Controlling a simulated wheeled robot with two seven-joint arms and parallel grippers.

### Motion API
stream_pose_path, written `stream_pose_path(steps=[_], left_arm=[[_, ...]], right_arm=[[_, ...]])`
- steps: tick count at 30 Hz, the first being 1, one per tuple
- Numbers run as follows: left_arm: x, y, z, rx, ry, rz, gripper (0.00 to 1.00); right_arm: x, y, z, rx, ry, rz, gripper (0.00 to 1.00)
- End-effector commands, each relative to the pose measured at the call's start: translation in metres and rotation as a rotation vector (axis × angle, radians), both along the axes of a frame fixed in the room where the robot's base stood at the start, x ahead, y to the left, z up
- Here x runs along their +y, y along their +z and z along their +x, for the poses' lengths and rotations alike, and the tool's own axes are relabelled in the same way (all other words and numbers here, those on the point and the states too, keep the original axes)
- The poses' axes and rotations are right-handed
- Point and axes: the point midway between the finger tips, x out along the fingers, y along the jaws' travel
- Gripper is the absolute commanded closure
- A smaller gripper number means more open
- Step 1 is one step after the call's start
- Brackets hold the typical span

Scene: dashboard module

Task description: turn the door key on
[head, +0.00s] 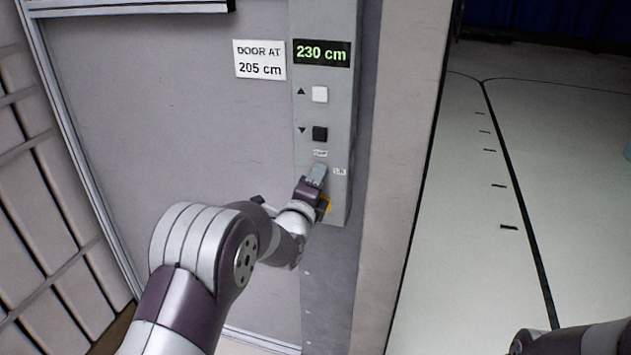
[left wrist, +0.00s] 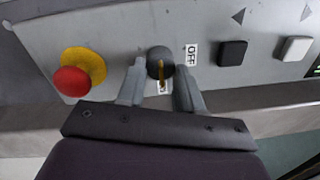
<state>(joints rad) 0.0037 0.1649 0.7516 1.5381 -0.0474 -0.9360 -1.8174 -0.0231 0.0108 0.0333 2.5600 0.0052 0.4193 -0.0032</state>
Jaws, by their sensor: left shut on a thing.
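The door key is a round dark knob (left wrist: 158,56) with a brass strip, seen in the left wrist view. The strip points down in that view, toward a small white label mostly hidden below it. The OFF label (left wrist: 191,54) is right of the knob. My left gripper (left wrist: 160,70) has one finger on each side of the knob and is shut on it. In the head view my left gripper (head: 316,175) is at the lower part of the control post and hides the key. The ON label (head: 340,171) shows just right of it there.
The grey control post (head: 337,205) carries a white up button (head: 320,94), a black down button (head: 320,134) and a display (head: 322,53) reading 230 cm. A sign (head: 260,60) reads DOOR AT 205 cm. A red emergency button (left wrist: 71,81) sits beside the key.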

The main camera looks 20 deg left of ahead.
Motion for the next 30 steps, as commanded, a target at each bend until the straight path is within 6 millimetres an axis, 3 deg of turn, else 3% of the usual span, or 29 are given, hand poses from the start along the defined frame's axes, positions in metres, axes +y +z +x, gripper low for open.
stream_pose_path(steps=[2,3,4,5,16,27,30], left_arm=[[0.000,-0.002,0.000,0.004,-0.001,0.001,0.95],[0.000,-0.002,0.000,0.004,-0.001,0.001,0.52],[0.000,-0.002,0.000,0.004,-0.001,0.001,0.42],[0.000,-0.002,0.000,0.003,-0.001,0.001,0.39],[0.000,-0.001,-0.009,0.000,0.000,0.000,0.39],[0.003,-0.007,-0.101,0.001,-0.001,0.000,0.39],[0.004,-0.007,-0.117,0.001,-0.001,0.000,0.39]], right_arm=[[0.000,0.000,0.000,0.000,0.000,0.000,0.57],[0.000,0.000,0.000,0.000,0.000,0.000,0.57],[0.000,0.000,0.000,0.000,0.000,0.000,0.57],[0.000,0.000,0.000,0.000,0.000,0.000,0.57],[0.000,-0.002,0.000,0.000,0.000,0.000,0.57],[0.000,-0.016,0.000,0.000,0.000,0.000,0.57],[0.000,-0.017,0.000,0.000,0.000,0.000,0.57]])
